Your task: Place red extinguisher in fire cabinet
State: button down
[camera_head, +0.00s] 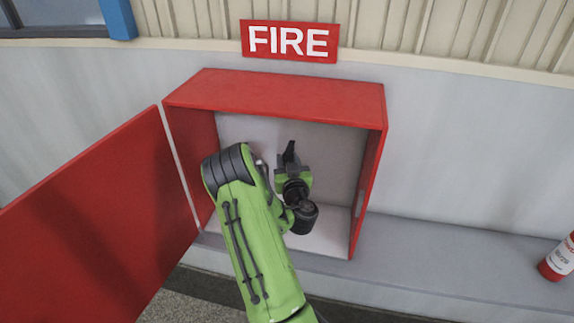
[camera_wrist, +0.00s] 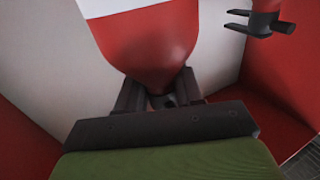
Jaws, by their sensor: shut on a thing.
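My gripper is inside the red fire cabinet (camera_head: 275,92), in front of its grey back wall. In the wrist view, my gripper (camera_wrist: 160,92) is shut on the tapered end of the red extinguisher (camera_wrist: 150,45), which has a white band. In the head view my gripper (camera_head: 290,152) shows as a dark shape beyond my green arm, and I cannot make out the held extinguisher there. The cabinet door (camera_head: 95,230) stands wide open to the left. The cabinet's red side wall (camera_wrist: 285,65) shows in the wrist view.
A red and white cylinder (camera_head: 560,256) stands on the grey ledge (camera_head: 450,255) at the far right, cut off by the picture edge. A FIRE sign (camera_head: 289,41) is above the cabinet. A black pronged fitting (camera_wrist: 262,22) shows at the wrist view's upper right.

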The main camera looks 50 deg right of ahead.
notch_tip(320, 180, down, 3)
jog(key=b, duration=0.3)
jog(key=shift+f, duration=0.2)
jog(key=c, duration=1.1)
grip_release()
jog(key=shift+f, duration=0.25)
jog(key=shift+c, duration=0.2)
jog(key=o, duration=0.4)
jog(key=shift+a, duration=0.1)
